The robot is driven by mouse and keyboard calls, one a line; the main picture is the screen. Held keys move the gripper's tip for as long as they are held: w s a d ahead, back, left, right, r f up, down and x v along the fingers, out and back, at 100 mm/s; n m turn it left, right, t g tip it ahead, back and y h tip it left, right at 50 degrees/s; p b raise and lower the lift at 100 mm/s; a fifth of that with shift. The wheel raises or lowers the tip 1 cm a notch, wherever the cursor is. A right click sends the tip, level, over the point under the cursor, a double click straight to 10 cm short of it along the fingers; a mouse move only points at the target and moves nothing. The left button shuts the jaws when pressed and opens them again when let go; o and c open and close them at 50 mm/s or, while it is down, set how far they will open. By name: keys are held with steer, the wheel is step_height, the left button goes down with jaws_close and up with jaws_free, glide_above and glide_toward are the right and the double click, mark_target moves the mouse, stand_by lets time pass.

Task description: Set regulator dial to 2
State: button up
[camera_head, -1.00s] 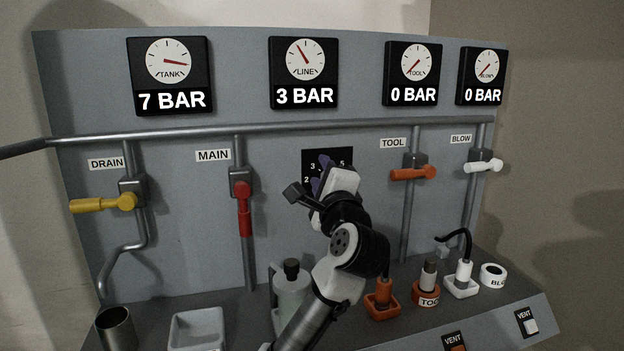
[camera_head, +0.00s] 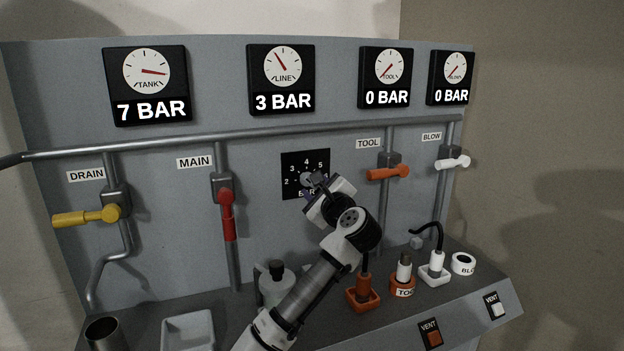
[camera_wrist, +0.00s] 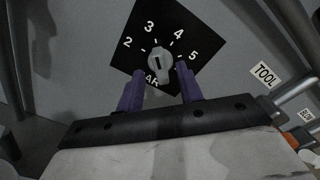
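The regulator dial is a black square plate (camera_head: 291,161) with white numbers 2 to 5, left of the TOOL valve. Its grey knob (camera_wrist: 160,60) shows in the wrist view with a dark slot; I cannot tell surely which number it points to. My gripper (camera_wrist: 160,68) has two purple fingers, apart, with the tips either side of the knob's lower part. No contact between fingers and knob is clear. In the head view my gripper (camera_head: 312,187) covers the plate's lower right. The LINE gauge (camera_head: 282,79) reads 3 BAR.
An orange TOOL valve handle (camera_head: 388,172) is right of the dial; the red MAIN handle (camera_head: 228,215) is left. A pipe (camera_head: 240,136) runs above.

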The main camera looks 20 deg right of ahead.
steer(key=shift+w, duration=1.2)
jaws_close()
steer(key=n+b, duration=0.1)
steer(key=n, duration=0.2)
steer(key=shift+f+n, duration=0.15)
steer(key=shift+n, duration=0.15)
steer(key=n+b, duration=0.1)
steer(key=n, duration=0.4)
steer(key=shift+b, duration=0.4)
steer(key=shift+n, duration=0.3)
